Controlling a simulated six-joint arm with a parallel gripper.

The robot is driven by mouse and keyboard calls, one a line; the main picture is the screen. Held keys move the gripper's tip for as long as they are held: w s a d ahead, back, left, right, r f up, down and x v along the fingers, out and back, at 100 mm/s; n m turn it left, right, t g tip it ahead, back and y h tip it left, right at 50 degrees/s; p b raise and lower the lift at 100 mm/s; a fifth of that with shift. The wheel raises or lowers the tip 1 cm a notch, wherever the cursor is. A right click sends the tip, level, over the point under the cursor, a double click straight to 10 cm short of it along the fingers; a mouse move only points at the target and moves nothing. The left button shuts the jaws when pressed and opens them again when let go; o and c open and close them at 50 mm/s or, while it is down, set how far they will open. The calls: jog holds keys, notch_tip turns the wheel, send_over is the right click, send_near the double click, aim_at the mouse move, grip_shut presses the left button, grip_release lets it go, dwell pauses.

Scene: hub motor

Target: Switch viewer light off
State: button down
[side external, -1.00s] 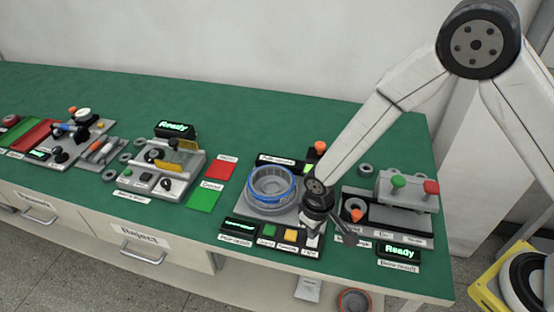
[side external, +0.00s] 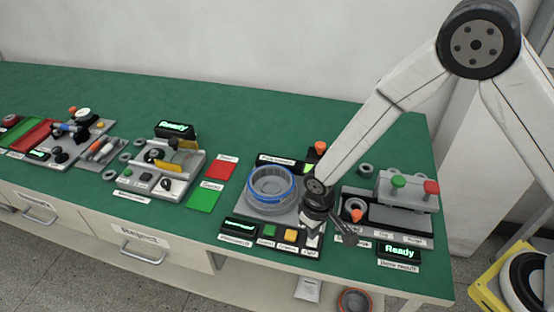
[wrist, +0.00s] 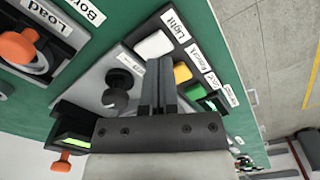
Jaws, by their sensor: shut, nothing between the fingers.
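The viewer's button panel (side external: 262,246) lies at the front of the green bench, in front of the grey viewer base with a round grey part with a blue ring (side external: 270,205). In the wrist view a white button (wrist: 153,44) sits beside the "Light" label (wrist: 176,26). A yellow button (wrist: 182,73) and a green button (wrist: 195,92) follow along the same panel. My gripper (wrist: 160,66) is shut and empty, its fingertips close beside the white button. I cannot tell whether they touch it. In the side view my gripper (side external: 314,226) hides part of that panel end.
A station with green (side external: 398,180) and red (side external: 431,187) knobs and a "Ready" display (side external: 400,250) stands close to the right. Other stations stand to the left. The bench's rear is clear.

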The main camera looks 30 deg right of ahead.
aim_at(312, 242)
jog(key=shift+f, duration=1.45)
dwell(1.6)
jog(key=shift+r, duration=0.1)
jog(key=shift+r, duration=3.4)
jog(key=shift+d+r, duration=0.2)
jog(key=s+d+r+m+t, duration=0.1)
jog(key=s+d+r, duration=0.3)
jog(key=d, duration=0.4)
jog(key=s+d+r+m+t, duration=0.1)
jog(key=s+d+r+m, duration=0.1)
jog(key=s+d+r, duration=0.2)
jog(key=d+r, duration=0.3)
jog(key=d, duration=0.2)
jog(key=shift+s+r+t, duration=0.25)
jog(key=shift+t, duration=0.05)
jog(key=shift+w, duration=0.15)
